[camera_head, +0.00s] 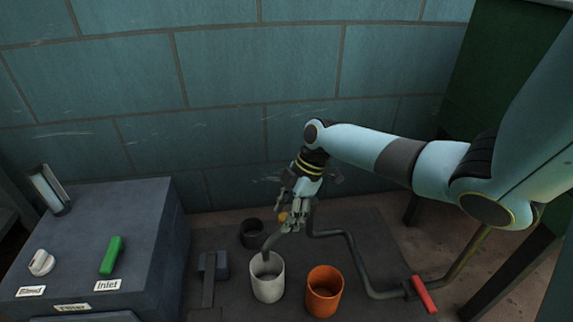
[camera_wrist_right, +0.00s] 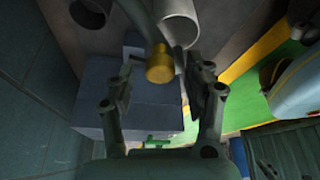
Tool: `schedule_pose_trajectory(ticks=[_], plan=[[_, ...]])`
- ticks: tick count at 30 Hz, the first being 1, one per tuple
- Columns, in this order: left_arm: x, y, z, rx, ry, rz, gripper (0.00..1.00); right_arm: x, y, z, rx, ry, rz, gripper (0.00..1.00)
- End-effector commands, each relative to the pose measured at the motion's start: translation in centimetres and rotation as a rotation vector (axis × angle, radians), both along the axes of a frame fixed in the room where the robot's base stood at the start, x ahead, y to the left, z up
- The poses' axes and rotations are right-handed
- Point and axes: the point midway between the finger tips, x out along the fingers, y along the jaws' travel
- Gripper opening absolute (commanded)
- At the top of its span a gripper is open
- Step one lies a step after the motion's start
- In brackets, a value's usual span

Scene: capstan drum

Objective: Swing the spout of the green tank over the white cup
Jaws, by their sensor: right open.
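The grey spout (camera_head: 272,242) is a bent pipe whose end appears over the mouth of the white cup (camera_head: 268,283) in the head view. A yellow knob (camera_head: 283,217) sits on the spout. My right gripper (camera_head: 292,218) is at this knob. In the right wrist view the yellow knob (camera_wrist_right: 160,66) lies between and ahead of the open fingers, and I cannot tell whether they touch it. The white cup (camera_wrist_right: 180,22) shows at the top there. A dark green body (camera_head: 495,60), perhaps the tank, stands at the right, partly behind my arm. My left gripper is not in view.
An orange cup (camera_head: 324,291) stands right of the white cup, and a dark cup (camera_head: 252,233) stands behind it. A pipe with a red handle (camera_head: 424,294) runs at the right. A grey box (camera_head: 90,250) with a green Inlet switch (camera_head: 111,256) stands at the left.

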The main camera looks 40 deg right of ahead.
Motion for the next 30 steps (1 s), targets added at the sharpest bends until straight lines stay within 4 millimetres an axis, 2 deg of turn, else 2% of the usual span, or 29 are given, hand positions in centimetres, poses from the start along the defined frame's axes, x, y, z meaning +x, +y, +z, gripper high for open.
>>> schedule_pose_trajectory(ticks=[5, 12, 16, 21, 30], plan=[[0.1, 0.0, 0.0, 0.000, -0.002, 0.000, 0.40, -0.4, -1.1, 2.5, -0.006, -0.001, 0.003, 0.52], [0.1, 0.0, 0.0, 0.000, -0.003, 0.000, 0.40, -1.1, -3.1, 7.5, -0.006, -0.001, 0.002, 0.52], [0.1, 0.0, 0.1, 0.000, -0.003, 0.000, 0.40, -1.4, -3.9, 9.4, -0.005, 0.000, 0.001, 0.52], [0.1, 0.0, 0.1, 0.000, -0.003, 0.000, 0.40, -1.6, -4.2, 10.6, -0.002, 0.002, 0.000, 0.52], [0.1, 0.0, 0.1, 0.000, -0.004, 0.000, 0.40, -1.6, -4.2, 10.8, 0.000, 0.002, -0.001, 0.52]])
